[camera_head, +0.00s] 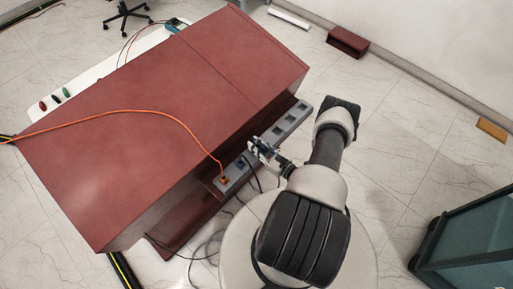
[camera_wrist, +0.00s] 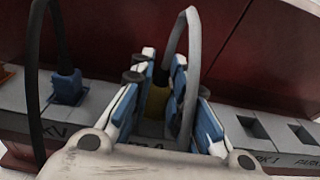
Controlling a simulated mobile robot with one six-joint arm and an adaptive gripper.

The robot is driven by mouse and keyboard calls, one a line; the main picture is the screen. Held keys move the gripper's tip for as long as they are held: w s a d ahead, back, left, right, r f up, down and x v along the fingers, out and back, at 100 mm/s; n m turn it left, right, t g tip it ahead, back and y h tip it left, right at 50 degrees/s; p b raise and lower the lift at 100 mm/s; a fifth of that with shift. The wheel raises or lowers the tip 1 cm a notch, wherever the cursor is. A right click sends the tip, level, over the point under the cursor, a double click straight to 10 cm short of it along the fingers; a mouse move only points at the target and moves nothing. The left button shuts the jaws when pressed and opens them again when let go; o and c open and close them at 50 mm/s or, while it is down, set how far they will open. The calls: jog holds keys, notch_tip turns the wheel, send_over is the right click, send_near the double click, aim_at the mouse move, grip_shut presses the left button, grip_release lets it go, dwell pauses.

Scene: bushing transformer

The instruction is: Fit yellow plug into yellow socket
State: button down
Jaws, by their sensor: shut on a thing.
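My gripper (camera_head: 262,150) is at the grey socket strip (camera_head: 291,121) along the side of the dark red cabinet. In the wrist view my gripper (camera_wrist: 163,75) has its blue-and-white fingers shut around the yellow plug (camera_wrist: 156,100). A grey cable loops up beside the plug and the right fingers. The plug is over or at the strip (camera_wrist: 225,117), between a blue plug and open square sockets. The yellow socket is hidden behind the plug and fingers, so I cannot tell whether the plug is in it. In the head view the plug is too small to make out.
A blue plug (camera_wrist: 68,87) with a dark cable sits in the strip left of my gripper. An orange plug (camera_head: 223,180) with an orange cable sits at the strip's near end. Empty square sockets (camera_wrist: 252,127) lie to the right. The cabinet (camera_head: 150,110) rises behind the strip.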

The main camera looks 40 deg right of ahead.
jog(key=shift+f, duration=0.3)
jog(key=shift+f, duration=0.15)
jog(key=c, duration=1.5)
grip_release()
jog(key=shift+c, duration=0.2)
